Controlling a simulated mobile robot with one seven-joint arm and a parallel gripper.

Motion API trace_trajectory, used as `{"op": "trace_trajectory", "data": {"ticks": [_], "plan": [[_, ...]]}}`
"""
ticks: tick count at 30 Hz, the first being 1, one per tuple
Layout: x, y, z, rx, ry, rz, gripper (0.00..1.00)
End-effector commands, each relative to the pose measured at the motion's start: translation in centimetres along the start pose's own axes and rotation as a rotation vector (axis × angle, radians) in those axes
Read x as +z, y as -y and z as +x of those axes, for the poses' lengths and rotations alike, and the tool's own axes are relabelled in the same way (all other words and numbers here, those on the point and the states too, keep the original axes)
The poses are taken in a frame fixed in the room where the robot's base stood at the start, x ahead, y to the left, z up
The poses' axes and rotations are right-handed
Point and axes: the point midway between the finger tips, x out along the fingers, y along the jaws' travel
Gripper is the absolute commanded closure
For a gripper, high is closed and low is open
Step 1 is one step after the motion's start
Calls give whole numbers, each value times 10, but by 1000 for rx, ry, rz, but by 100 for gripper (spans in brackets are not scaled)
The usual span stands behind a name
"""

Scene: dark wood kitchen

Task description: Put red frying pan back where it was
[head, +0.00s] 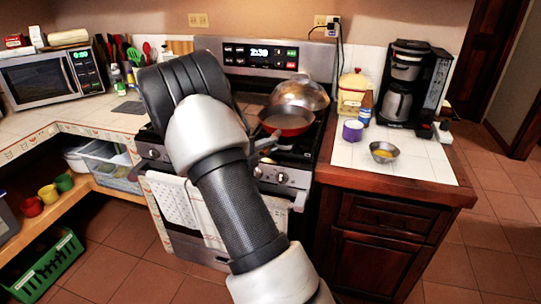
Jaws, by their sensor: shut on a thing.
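The red frying pan (287,121) is over the right part of the stove top, with its dark inside facing up and its red side toward me. Its handle side points left and down toward my arm. My gripper (262,145) shows only as a small grey part at the handle, shut on the pan; my arm hides most of it. I cannot tell whether the pan touches the stove. A shiny metal domed vessel (301,91) is just behind the pan.
The stove (296,178) has a towel on its front. On the right counter (412,167) are a metal bowl (383,152), a purple cup (352,131), a bottle (366,109), a yellow-and-white canister (352,90) and a coffee maker (405,82). A microwave (52,76) stands left.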

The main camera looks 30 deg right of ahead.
Motion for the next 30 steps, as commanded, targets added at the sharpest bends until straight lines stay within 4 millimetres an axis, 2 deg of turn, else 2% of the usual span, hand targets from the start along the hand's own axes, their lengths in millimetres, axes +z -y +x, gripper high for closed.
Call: {"op": "trace_trajectory", "data": {"ticks": [9, 29, 30], "plan": [[2, -33, 6, -5, -1, 3, 100], [3, -43, 8, -6, -1, 4, 100], [2, -44, 7, 0, 0, 1, 83]]}}
